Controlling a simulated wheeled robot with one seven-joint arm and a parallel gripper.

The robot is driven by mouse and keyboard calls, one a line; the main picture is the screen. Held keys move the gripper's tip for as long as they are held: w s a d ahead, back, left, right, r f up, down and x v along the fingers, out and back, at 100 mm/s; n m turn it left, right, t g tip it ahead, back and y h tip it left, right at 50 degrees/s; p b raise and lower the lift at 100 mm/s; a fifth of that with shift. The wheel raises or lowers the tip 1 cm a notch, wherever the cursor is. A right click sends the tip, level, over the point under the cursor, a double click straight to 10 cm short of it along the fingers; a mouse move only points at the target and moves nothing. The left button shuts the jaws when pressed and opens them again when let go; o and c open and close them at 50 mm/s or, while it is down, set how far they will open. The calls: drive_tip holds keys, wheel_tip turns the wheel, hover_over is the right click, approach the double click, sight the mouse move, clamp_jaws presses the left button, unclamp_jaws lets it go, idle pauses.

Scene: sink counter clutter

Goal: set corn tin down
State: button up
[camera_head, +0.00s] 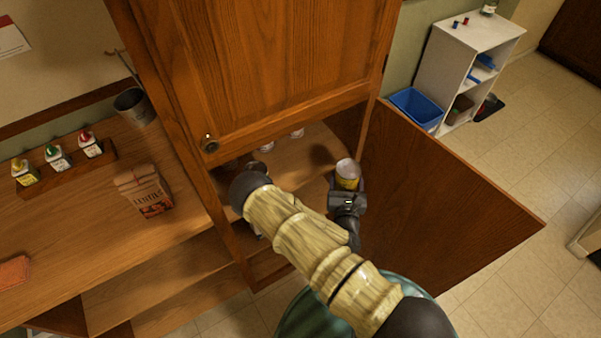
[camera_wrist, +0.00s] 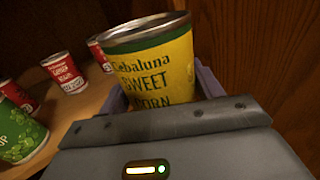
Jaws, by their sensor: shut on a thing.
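The corn tin (camera_head: 347,175) is a yellow can with a silver rim and a label reading "Sweet Corn". In the wrist view the corn tin (camera_wrist: 150,65) stands roughly upright, slightly tilted in the picture, between my fingers. My gripper (camera_head: 347,188) is shut on it, inside the open cupboard near its right side. It also shows in the wrist view (camera_wrist: 165,90). The cupboard shelf (camera_head: 310,160) lies around and below the tin. The tin's base is hidden by my gripper, so I cannot tell whether it touches the shelf.
In the wrist view, red-labelled tins (camera_wrist: 64,72) and a green tin (camera_wrist: 18,135) stand left of the corn tin. The open cupboard door (camera_head: 440,205) is close on the right. A lentils packet (camera_head: 145,190) and a dark cup (camera_head: 133,107) stand on the counter at left.

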drive_tip(key=w+a+r+b, duration=0.3)
drive_tip(key=w+a+b, duration=0.1)
drive_tip(key=a, duration=0.3)
drive_tip(key=w+a+r+b, duration=0.4)
drive_tip(key=w+a+b, duration=0.1)
drive_tip(key=a, duration=0.2)
drive_tip(key=shift+w+a+r, duration=0.15)
drive_tip(key=shift+w+a, duration=0.05)
drive_tip(key=shift+w, duration=0.05)
drive_tip(key=shift+f, duration=2.95)
drive_tip(key=shift+f, duration=0.1)
drive_tip(key=shift+f, duration=2)
drive_tip(key=o, duration=1.3)
drive_tip(key=shift+f, duration=0.15)
